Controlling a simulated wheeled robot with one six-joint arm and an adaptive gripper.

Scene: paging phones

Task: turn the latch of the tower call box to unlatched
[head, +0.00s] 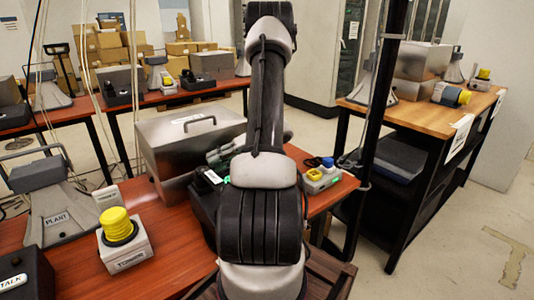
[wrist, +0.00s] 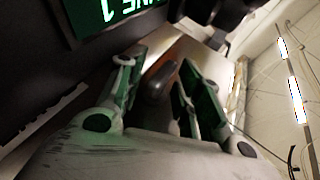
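The tower call box (head: 126,256) is a pale grey box with a TOWER label on its front, at the front left of the red-brown table in the head view. A ribbed yellow knob (head: 117,224) sits on its top; I cannot tell whether this is the latch or which way it is set. My gripper (wrist: 163,65) shows in the wrist view with its two fingers apart. A dark rounded thing (wrist: 157,82) lies between or beyond the fingers; no grip on it shows. In the head view my arm mostly hides the gripper, well right of the tower box.
A metal case (head: 178,150) with a handle stands behind the tower box. A grey PLANT unit (head: 58,212) and a black TALK box (head: 22,274) are to its left. A green-lit display (wrist: 115,15) is close in the wrist view.

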